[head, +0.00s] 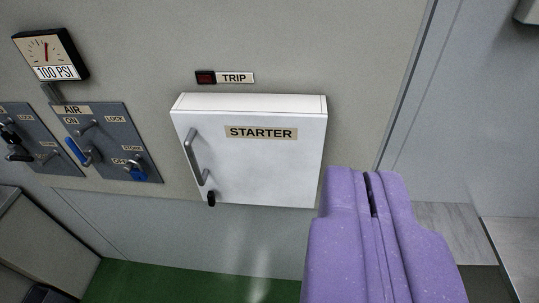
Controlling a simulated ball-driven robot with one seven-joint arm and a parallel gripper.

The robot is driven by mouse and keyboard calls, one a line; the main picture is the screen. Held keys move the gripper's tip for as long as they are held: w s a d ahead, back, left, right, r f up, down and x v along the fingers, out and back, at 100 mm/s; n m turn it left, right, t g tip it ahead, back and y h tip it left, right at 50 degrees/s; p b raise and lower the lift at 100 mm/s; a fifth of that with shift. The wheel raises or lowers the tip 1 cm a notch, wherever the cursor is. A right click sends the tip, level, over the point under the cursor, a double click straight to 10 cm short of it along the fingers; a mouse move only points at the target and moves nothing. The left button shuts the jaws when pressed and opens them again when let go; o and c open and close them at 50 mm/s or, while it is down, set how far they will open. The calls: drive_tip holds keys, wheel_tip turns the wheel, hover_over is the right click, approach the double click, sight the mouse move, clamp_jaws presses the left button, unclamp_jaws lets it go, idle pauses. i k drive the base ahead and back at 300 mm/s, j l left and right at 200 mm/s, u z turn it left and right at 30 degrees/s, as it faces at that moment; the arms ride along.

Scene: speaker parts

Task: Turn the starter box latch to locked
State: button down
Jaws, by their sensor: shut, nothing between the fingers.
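The starter box (260,165) is a white wall box with a shut door and a STARTER label (261,133). A grey bar handle (195,158) runs down the left side of its door. A small black latch (211,198) sits below the handle at the door's lower left edge. It looks roughly upright, but it is too small to tell its setting. My purple gripper (369,190) is shut and empty, in front of and to the right of the box's lower right corner. It is apart from the latch.
A red TRIP lamp (205,78) is above the box. A grey cabinet (40,240) stands lower left. Green floor (180,285) below the box is clear.

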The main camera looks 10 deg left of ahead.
sight(211, 194)
drive_tip(key=j+u, duration=0.25)
drive_tip(key=i+j+u, duration=0.2)
drive_tip(key=j, duration=0.25)
drive_tip(key=i+j+u, duration=0.1)
drive_tip(key=j+u, duration=0.15)
drive_tip(key=j, duration=0.1)
